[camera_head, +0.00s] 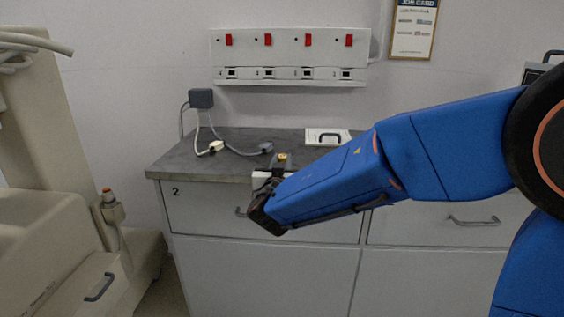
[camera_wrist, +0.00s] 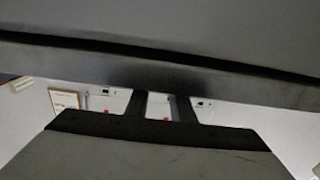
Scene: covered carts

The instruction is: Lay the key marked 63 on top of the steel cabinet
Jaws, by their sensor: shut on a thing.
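My gripper (camera_head: 272,177) is at the front edge of the dark worktop, in front of drawer 2. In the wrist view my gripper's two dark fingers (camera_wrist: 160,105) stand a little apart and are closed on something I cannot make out. A small yellow-topped thing (camera_head: 282,158) shows by the fingertips in the head view; whether it is held is unclear. I cannot read any 63, and no key can be told for sure. No thing is clearly the steel cabinet; a grey box (camera_head: 537,72) with a dark handle shows at the right edge.
The drawer unit (camera_head: 205,215) has a grey worktop (camera_head: 190,160). A dark plug box (camera_head: 201,98) with cables and a white board (camera_head: 327,137) lie or stand at its back. A red-switch panel (camera_head: 290,55) is on the wall. Covered beige equipment (camera_head: 60,215) stands at left.

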